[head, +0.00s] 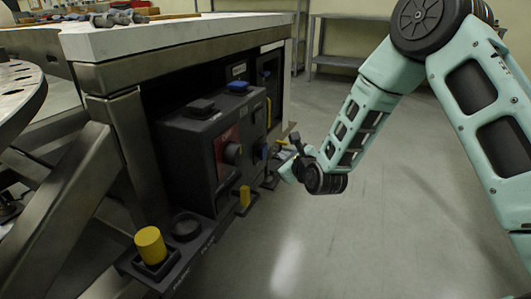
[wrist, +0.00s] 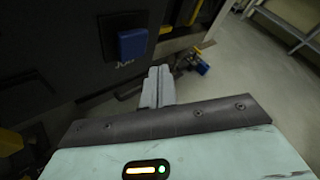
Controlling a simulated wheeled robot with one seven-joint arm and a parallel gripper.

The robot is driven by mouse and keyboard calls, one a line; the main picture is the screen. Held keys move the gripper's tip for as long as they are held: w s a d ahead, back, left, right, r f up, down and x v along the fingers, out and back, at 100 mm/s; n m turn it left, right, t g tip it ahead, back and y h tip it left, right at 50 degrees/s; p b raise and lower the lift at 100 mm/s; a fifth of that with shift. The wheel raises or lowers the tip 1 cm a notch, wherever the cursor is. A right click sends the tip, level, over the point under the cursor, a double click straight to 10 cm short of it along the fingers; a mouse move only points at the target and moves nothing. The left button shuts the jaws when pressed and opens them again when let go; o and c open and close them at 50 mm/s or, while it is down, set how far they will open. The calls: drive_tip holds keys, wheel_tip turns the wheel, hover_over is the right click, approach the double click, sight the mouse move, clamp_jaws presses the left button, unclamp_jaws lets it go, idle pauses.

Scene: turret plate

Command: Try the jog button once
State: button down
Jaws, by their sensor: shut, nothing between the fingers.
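A square blue button (wrist: 132,43) sits on a dark panel in the wrist view, with a small pale label below it that looks like "Jog". In the head view a blue control (head: 262,152) shows on the dark box's side, and a blue cap (head: 238,86) on top; I cannot tell for sure which is the same button. My gripper (wrist: 160,72) is shut and empty. Its fingertips are below and right of the blue button in the wrist view and look apart from it. In the head view the fingers are small and hard to make out beside the box.
The dark control box (head: 185,150) also carries a red plate with a black knob (head: 232,154) and a yellow lever (head: 244,196). A yellow cylinder (head: 150,246) and a round black control (head: 187,226) stand on the lower ledge. The workbench top (head: 160,37) overhangs the box. Floor at right is clear.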

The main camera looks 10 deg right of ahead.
drive_tip(key=shift+s+d, duration=0.75)
drive_tip(key=shift+d, duration=0.3)
drive_tip(key=s+a+r+n+g+y, duration=0.1)
drive_tip(key=s+a+r+n+g, duration=0.1)
drive_tip(key=s+a+n+g, duration=0.4)
drive_tip(key=s+a+r+n+g+y, duration=0.15)
drive_tip(key=s+a+n, duration=0.35)
drive_tip(key=s+n, duration=0.5)
drive_tip(key=s+d+r+n+g+h, duration=0.2)
drive_tip(key=s+r+n+g, duration=0.1)
drive_tip(key=s+n, duration=0.8)
drive_tip(key=s+d+r+n+g+h, duration=0.2)
drive_tip(key=s+n+g+h, duration=0.15)
drive_tip(key=s+n, duration=0.8)
wheel_tip(320, 180, up, 35)
drive_tip(key=s+m+p, duration=0.2)
drive_tip(key=p, duration=3.3)
drive_tip(key=shift+a+y, duration=0.2)
drive_tip(key=shift+y, duration=0.2)
drive_tip(key=shift+m, duration=0.25)
